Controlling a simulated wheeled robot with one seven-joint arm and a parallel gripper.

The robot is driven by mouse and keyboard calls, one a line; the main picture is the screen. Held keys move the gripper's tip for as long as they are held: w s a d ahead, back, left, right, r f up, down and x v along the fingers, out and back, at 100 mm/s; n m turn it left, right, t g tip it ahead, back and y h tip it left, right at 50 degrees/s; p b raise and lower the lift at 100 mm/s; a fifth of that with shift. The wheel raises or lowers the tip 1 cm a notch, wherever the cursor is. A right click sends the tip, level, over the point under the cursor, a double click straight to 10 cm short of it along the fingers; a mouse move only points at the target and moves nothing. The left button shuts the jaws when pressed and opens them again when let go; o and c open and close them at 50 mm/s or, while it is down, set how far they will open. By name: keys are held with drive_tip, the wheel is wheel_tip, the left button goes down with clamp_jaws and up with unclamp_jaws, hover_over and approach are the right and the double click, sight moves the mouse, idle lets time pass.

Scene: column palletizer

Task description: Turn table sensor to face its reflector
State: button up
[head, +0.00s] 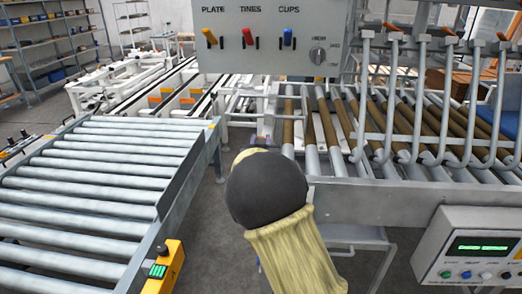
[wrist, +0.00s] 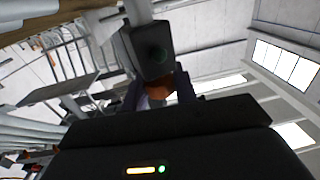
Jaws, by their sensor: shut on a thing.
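In the wrist view, my gripper (wrist: 159,87) is shut on an orange part that shows between its two dark fingers. In the head view, my own dark, rounded arm link hides the gripper and the sensor. I cannot make out the reflector in either view.
A roller conveyor (head: 90,160) lies at left, with a yellow box (head: 165,268) at its near corner. A roller table with curved grey tines (head: 400,120) stands at right. A switch panel (head: 265,40) hangs above; a control box (head: 470,250) sits at lower right.

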drive_tip(key=shift+n+y+b, duration=0.4)
drive_tip(key=shift+y+b, duration=0.15)
drive_tip(key=shift+y, duration=0.05)
drive_tip(key=o, duration=0.9)
drive_tip(key=shift+o, duration=0.2)
drive_tip(key=shift+s, duration=0.1)
drive_tip(key=s+d+b, duration=0.2)
drive_tip(key=s, duration=1.5)
